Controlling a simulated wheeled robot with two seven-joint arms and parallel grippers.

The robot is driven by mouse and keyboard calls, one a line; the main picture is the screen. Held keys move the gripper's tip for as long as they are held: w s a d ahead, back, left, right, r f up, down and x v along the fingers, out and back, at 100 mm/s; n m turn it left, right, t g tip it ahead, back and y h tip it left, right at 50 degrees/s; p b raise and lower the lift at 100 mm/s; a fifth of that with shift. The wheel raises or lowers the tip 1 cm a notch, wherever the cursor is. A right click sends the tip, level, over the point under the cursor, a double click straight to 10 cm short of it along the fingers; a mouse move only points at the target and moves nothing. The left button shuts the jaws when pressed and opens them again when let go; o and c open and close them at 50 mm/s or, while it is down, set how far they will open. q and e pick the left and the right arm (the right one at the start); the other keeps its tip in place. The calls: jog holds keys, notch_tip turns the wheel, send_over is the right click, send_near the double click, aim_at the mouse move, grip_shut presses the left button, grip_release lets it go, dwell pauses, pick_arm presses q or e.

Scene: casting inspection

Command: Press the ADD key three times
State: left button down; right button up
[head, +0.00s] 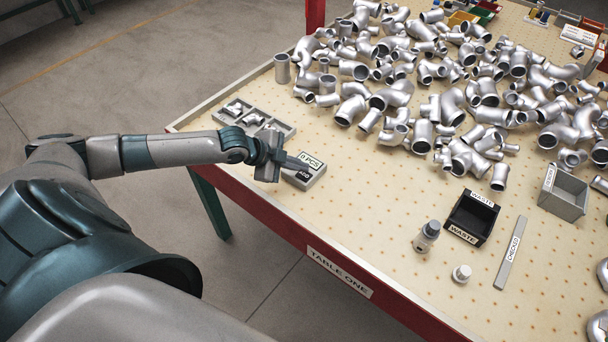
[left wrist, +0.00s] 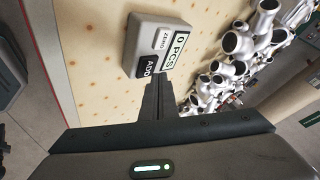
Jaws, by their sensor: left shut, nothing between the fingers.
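A grey counter box (head: 309,181) sits on the table near its left edge. Its label reads "0 PCS" in both views. In the left wrist view the box (left wrist: 133,42) has a black ADD key (left wrist: 147,65) on the near side and a pale ZERO key (left wrist: 163,38) beyond it. My left gripper (head: 299,164) is shut and empty, its fingers pointing at the box. In the left wrist view its fingertips (left wrist: 159,79) are close beside the ADD key. I cannot tell whether they touch it. My right gripper is not in view.
A divided grey tray (head: 287,130) with small fittings lies just behind the gripper. Many silver pipe fittings (head: 400,90) cover the back of the table. The table's front middle is clear.

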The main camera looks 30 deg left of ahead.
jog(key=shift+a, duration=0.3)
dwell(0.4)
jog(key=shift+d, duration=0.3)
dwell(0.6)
pick_arm(q)
jog(key=shift+f, duration=0.2)
jog(key=shift+f, duration=0.2)
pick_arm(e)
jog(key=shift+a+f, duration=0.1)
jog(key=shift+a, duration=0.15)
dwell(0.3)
